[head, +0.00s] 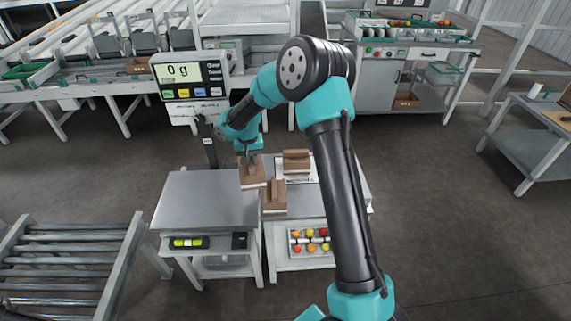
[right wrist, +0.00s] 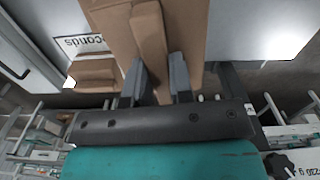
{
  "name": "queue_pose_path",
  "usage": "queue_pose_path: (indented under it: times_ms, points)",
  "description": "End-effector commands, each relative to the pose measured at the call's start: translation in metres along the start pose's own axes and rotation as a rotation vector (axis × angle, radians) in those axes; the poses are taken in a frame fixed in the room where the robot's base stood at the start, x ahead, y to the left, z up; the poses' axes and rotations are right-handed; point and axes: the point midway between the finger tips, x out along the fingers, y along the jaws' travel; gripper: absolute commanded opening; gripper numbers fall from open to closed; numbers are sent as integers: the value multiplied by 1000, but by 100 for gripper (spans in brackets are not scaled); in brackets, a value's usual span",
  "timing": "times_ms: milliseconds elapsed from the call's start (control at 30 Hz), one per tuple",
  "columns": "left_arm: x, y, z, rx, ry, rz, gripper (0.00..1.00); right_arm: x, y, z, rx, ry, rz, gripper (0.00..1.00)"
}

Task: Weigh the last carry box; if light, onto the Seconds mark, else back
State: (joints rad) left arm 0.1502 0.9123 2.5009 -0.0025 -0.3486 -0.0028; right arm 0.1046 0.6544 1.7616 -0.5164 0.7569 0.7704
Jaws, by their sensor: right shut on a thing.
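My right gripper (head: 247,157) is shut on the upright centre handle of a brown carry box (head: 253,174). In the right wrist view the two fingers (right wrist: 157,82) pinch that handle (right wrist: 149,35). The held box is over the right edge of the grey scale plate (head: 200,205); its exact height is hard to tell. The scale display (head: 188,74) reads 0 g. A second carry box (head: 274,198) stands just right of the plate. A third (head: 296,160) stands behind it, by a white label. The Seconds mark (right wrist: 80,44) is partly hidden in the wrist view. My left gripper is out of view.
A tray of red, orange and yellow tomatoes (head: 310,241) sits on a shelf under the right-hand table. A roller conveyor (head: 70,262) is at left. My right arm hides part of the table's right side. The scale plate is bare.

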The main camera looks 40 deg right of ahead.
Motion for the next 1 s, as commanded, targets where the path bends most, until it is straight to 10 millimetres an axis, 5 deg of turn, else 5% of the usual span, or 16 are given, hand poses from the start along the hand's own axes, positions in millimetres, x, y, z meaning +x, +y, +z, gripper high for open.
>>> queue_pose_path:
  times_ms: [33, 200, 400, 767, 1000]
  points:
    - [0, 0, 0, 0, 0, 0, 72, 4, -28, 0, -33, 0, 0, 0]
    - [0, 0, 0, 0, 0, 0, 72, 15, -104, 8, -118, 1, 1, 0]
    - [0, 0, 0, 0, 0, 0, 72, 22, -158, 21, -179, 2, 1, 0]
    - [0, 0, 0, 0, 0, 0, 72, 23, -168, 24, -190, 2, 1, 0]
    - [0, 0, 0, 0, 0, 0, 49, 23, -167, 24, -191, 2, 1, 0]
